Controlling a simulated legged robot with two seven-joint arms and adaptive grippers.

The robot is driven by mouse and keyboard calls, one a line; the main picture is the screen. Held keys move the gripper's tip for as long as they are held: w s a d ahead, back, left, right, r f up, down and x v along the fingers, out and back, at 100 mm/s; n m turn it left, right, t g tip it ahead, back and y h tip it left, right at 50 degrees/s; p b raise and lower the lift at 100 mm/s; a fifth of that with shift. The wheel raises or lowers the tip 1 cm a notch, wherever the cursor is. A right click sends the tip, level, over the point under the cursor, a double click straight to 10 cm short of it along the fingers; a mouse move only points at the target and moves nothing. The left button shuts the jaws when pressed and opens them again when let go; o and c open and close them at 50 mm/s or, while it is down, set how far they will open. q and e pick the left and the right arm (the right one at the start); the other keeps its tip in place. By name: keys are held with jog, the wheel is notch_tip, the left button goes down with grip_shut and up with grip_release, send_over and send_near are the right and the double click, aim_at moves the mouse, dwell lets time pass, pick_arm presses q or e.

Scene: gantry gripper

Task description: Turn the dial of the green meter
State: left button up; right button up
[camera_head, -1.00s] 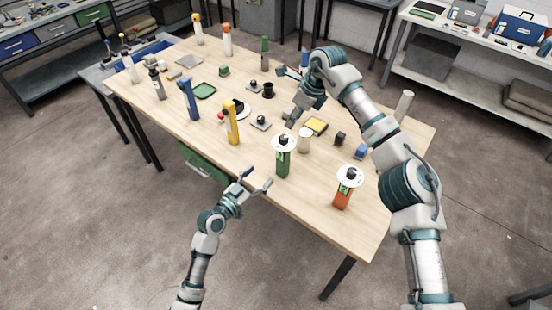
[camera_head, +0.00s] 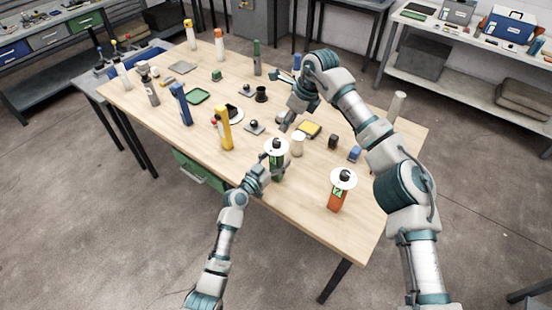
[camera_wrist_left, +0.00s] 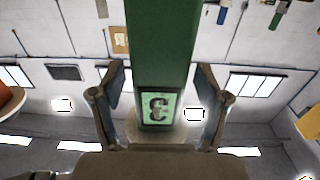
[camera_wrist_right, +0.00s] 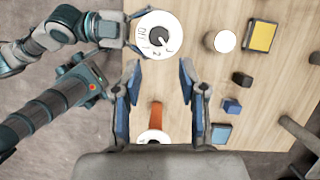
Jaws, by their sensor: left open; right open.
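The green meter (camera_head: 277,170) stands upright at the table's near edge. It has a white dial disc (camera_head: 277,146) with a black knob on top. My left gripper (camera_head: 267,172) is open around the meter's post. In the left wrist view the green post (camera_wrist_left: 160,45) and its lit display (camera_wrist_left: 158,108) lie between the spread fingers. My right gripper (camera_head: 286,122) is open and empty above the table, behind the meter. The right wrist view looks down on the numbered dial (camera_wrist_right: 148,46), with its black knob (camera_wrist_right: 159,35) beyond the open fingers.
An orange meter (camera_head: 337,199) with a similar dial stands to the right. A cream cylinder (camera_head: 298,147) is close to the green meter. A yellow post (camera_head: 226,134) stands to the left. A yellow-topped block (camera_head: 310,129), a dark block (camera_head: 333,141) and a blue block (camera_head: 354,153) lie behind.

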pick_arm(q)
jog(key=shift+d, duration=0.25)
jog(key=c, duration=1.2)
jog(key=shift+a, duration=0.1)
grip_shut()
pick_arm(e)
jog(key=shift+d, duration=0.2)
pick_arm(q)
jog(key=shift+a, duration=0.1)
pick_arm(e)
jog(key=o, duration=0.3)
jog(key=shift+a, duration=0.15)
pick_arm(q)
jog(key=shift+a, duration=0.25)
jog(key=shift+d, duration=0.25)
pick_arm(e)
jog(key=m+t+y, duration=0.2)
jog(key=t+y, duration=0.4)
jog(key=y, duration=0.1)
send_near(279, 142)
jog(key=x, duration=1)
jog(key=shift+w+a+f, duration=0.1)
jog(key=shift+w+a, duration=0.1)
jog(key=shift+a, duration=0.1)
jog(key=shift+d+t, duration=0.1)
jog(key=shift+t, duration=0.3)
grip_shut()
